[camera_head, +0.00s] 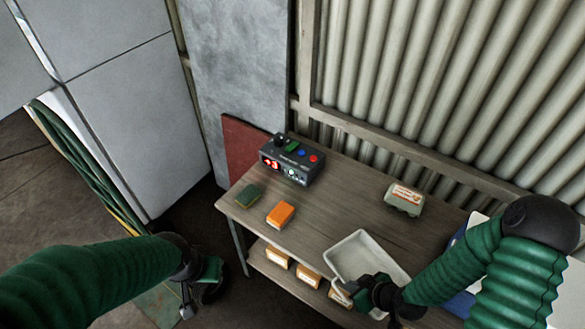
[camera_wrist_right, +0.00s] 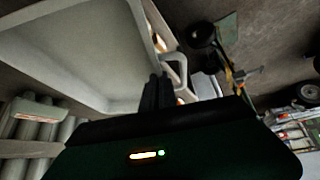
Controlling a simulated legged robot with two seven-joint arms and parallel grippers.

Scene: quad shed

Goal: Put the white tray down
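The white tray (camera_head: 346,252) is a shallow, empty rectangular tray at the front edge of the wooden table, and it looks tilted in the head view. It also fills the upper left of the right wrist view (camera_wrist_right: 75,55). My right gripper (camera_head: 352,290) is at the tray's near end. Its dark fingers (camera_wrist_right: 156,95) appear shut on the tray's rim beside a handle. I cannot tell for sure whether the tray touches the tabletop. My left gripper (camera_head: 198,297) is left of the table, away from the tray, with its fingers unclear.
A lower shelf holds several boxes (camera_head: 277,257). The table's middle is clear. A corrugated wall stands behind.

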